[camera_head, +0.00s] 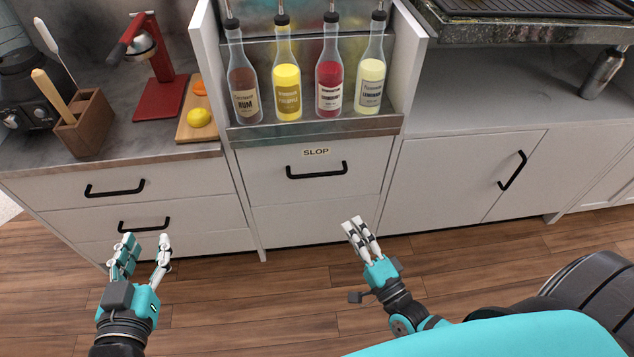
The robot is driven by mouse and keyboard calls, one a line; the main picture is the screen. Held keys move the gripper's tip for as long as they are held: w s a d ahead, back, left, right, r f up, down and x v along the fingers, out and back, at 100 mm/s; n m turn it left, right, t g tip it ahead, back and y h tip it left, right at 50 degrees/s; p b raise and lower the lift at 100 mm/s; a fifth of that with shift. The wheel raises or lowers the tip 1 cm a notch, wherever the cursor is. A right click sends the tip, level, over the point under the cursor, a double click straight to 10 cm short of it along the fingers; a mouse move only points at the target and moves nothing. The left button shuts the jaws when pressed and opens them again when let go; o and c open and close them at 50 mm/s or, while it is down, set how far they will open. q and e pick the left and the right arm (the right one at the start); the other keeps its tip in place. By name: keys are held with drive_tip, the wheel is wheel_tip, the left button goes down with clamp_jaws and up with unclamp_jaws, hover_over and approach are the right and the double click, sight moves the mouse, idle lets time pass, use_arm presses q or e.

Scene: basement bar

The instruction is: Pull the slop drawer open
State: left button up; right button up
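The slop drawer (265,184) is a white front with a "SLOP" label (316,152) and a black bar handle (317,171), in the middle of the head view below the bottle rack. It is shut, flush with the cabinet. My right gripper (355,222) is below and slightly right of the handle in the picture, apart from it, with its fingers close together and nothing seen between them. My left gripper (146,240) is at the lower left, in front of the left drawers, its fingers spread and empty.
Several bottles stand in the speed rack (310,132) above the drawer. Two drawers with black handles (115,188) are at the left. A cabinet door with a handle (513,170) is at the right. The wood floor (270,300) between my arms is clear.

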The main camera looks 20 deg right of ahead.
sight(317, 175)
use_arm(q)
wheel_tip(317, 175, up, 10)
drive_tip(key=d+t+h+b, duration=0.1)
drive_tip(key=t+h+b, duration=0.1)
drive_tip(key=t, duration=0.4)
drive_tip(key=shift+s+d, duration=0.15)
drive_tip(key=shift+d, duration=0.05)
use_arm(e)
drive_tip(key=shift+x, duration=8.4)
use_arm(q)
drive_tip(key=shift+f, duration=0.1)
use_arm(e)
drive_tip(key=shift+r, duration=0.1)
clamp_jaws()
